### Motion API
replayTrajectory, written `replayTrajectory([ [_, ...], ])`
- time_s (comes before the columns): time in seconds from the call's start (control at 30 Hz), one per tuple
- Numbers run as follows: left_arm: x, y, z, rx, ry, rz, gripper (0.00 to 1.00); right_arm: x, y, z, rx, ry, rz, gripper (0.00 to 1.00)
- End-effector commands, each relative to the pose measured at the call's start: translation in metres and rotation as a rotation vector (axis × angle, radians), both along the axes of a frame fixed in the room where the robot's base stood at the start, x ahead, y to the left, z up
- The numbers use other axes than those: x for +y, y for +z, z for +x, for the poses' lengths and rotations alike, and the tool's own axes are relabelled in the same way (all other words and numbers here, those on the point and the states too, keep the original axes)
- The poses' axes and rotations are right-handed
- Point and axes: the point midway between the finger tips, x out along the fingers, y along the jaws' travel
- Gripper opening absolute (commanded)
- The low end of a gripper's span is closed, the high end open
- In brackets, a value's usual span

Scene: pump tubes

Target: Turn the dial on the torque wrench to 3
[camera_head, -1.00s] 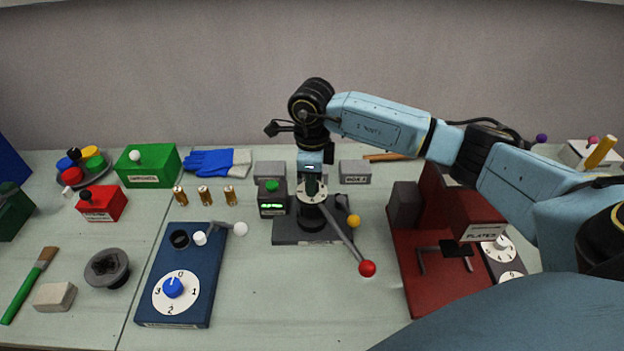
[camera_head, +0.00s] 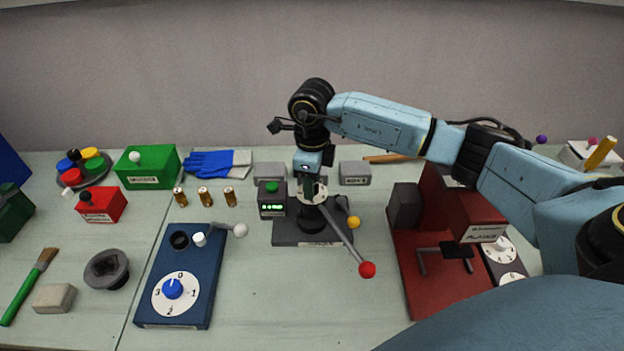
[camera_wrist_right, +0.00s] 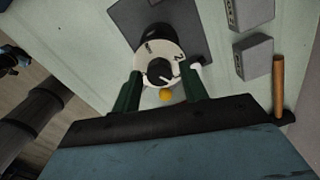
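A stand with a dark grey base (camera_head: 292,236) is at the middle of the table. It carries a long lever (camera_head: 346,241) with a red ball end, and a white numbered dial (camera_head: 322,196) on top. My right gripper (camera_head: 311,183) points down over the dial. In the wrist view its dark green fingers (camera_wrist_right: 161,88) are apart, one on each side of the dial; contact is not clear. My left gripper is not in view.
A blue box (camera_head: 202,262) with a blue-knobbed dial stands left of the stand. A small box with a green display (camera_head: 271,209) stands close beside the stand. A red fixture (camera_head: 405,275) is at right. The table front between them is clear.

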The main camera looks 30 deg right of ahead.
Motion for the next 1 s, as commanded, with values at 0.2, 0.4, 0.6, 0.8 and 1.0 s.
replayTrajectory([
  [0.2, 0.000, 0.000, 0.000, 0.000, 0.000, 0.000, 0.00, 0.000, -0.001, 0.000, 0.001, 0.001, 0.001, 0.50],
  [0.4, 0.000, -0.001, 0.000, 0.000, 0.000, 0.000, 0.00, 0.000, 0.005, 0.000, -0.001, 0.001, 0.001, 0.50],
  [0.6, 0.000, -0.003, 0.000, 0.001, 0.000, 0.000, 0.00, 0.000, 0.039, 0.001, -0.004, 0.002, 0.001, 0.50],
  [0.8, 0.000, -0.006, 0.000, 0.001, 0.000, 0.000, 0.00, 0.000, 0.085, 0.001, -0.004, 0.002, 0.001, 0.50],
  [1.0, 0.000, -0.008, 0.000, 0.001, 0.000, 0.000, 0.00, 0.000, 0.119, 0.000, -0.001, 0.000, 0.000, 0.50],
])
